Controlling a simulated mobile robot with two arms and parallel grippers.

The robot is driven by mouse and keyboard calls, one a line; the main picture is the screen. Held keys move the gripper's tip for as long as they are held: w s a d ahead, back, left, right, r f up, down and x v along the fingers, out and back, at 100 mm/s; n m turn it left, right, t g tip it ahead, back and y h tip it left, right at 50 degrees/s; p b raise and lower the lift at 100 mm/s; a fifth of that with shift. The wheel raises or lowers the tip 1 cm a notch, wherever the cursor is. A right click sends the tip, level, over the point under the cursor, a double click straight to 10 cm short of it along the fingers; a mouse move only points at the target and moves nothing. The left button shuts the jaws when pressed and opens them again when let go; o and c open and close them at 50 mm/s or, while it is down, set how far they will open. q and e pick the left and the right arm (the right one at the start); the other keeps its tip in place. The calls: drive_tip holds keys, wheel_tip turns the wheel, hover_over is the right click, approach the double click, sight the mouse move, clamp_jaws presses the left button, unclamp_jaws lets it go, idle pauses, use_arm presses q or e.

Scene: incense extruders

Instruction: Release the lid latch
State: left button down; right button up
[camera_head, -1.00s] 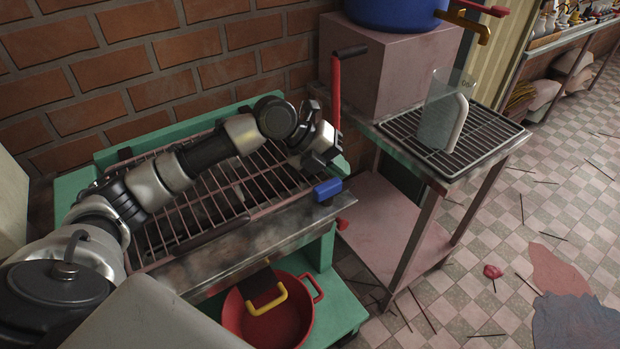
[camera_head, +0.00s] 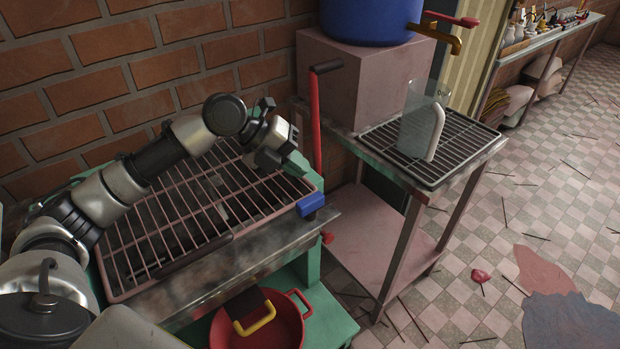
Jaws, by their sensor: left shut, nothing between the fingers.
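No part is clearly marked as the lid latch. A blue block (camera_head: 310,205) sits at the right front corner of the grated green machine (camera_head: 305,165). A red lever with a black handle (camera_head: 316,120) stands upright behind that corner. My left gripper (camera_head: 272,152) is above the right back part of the grate, left of the red lever and up and left of the blue block. It is apart from both, shut and empty. My right gripper is not in view.
A metal side table (camera_head: 430,185) with a rack and a clear jug (camera_head: 418,125) stands to the right. A blue pot with a tap (camera_head: 370,20) sits on a pink block (camera_head: 365,75). A red pot (camera_head: 285,328) is below the machine. A brick wall (camera_head: 120,70) stands behind.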

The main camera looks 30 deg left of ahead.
use_arm(q)
drive_tip(key=shift+v, duration=2.4)
